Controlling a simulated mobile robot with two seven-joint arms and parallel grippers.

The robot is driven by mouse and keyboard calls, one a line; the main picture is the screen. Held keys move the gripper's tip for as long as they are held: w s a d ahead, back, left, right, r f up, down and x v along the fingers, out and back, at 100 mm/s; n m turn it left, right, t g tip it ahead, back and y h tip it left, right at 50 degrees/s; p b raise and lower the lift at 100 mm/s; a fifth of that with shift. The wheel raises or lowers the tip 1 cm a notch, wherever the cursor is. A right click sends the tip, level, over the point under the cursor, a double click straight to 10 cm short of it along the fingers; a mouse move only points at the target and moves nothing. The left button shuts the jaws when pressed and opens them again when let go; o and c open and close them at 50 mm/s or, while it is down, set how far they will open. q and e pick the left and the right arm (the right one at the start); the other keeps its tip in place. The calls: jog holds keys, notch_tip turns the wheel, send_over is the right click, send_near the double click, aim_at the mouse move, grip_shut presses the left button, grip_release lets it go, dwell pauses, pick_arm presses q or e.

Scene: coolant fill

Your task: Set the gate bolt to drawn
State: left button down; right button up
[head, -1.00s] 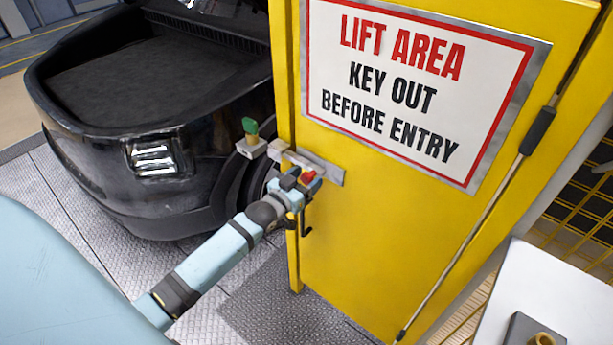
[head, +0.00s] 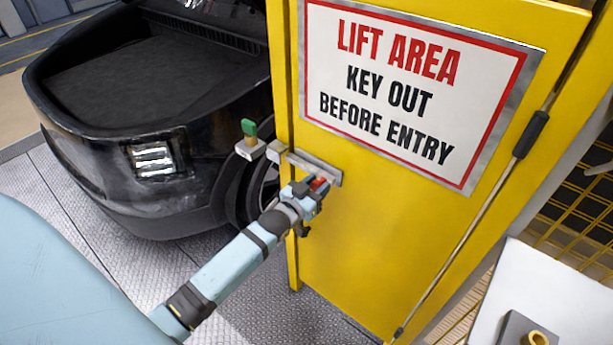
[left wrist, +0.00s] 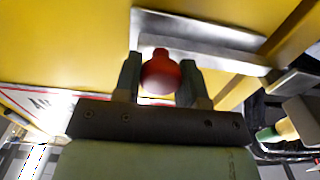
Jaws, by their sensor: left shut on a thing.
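The yellow gate (head: 370,250) stands upright in the head view with a grey metal bolt plate (head: 313,165) across its left part. The bolt's red knob (head: 320,183) is at the right part of the plate. My left gripper (head: 315,187) is shut on this knob. In the left wrist view, the round red knob (left wrist: 160,75) sits between the two dark fingers, with the metal plate (left wrist: 200,32) behind it. The bolt bar is partly hidden by the gripper. My right gripper is not in view.
A small post with a green top (head: 249,129) stands left of the gate edge. A black car (head: 140,120) is behind it. A warning sign (head: 410,90) is on the gate. A white surface with a brass fitting (head: 535,339) is at the lower right.

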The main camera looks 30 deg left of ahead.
pick_arm(q)
jog(key=shift+s+d, duration=0.1)
jog(key=shift+d, duration=0.65)
jog(key=c, duration=1.1)
grip_release()
jog(key=o, duration=0.3)
jog(key=shift+o, duration=0.4)
jog(key=shift+d, duration=0.1)
jog(key=s+a+b, duration=0.1)
jog(key=s, duration=1.2)
jog(key=shift+s+b, duration=0.35)
jog(key=shift+b, duration=0.05)
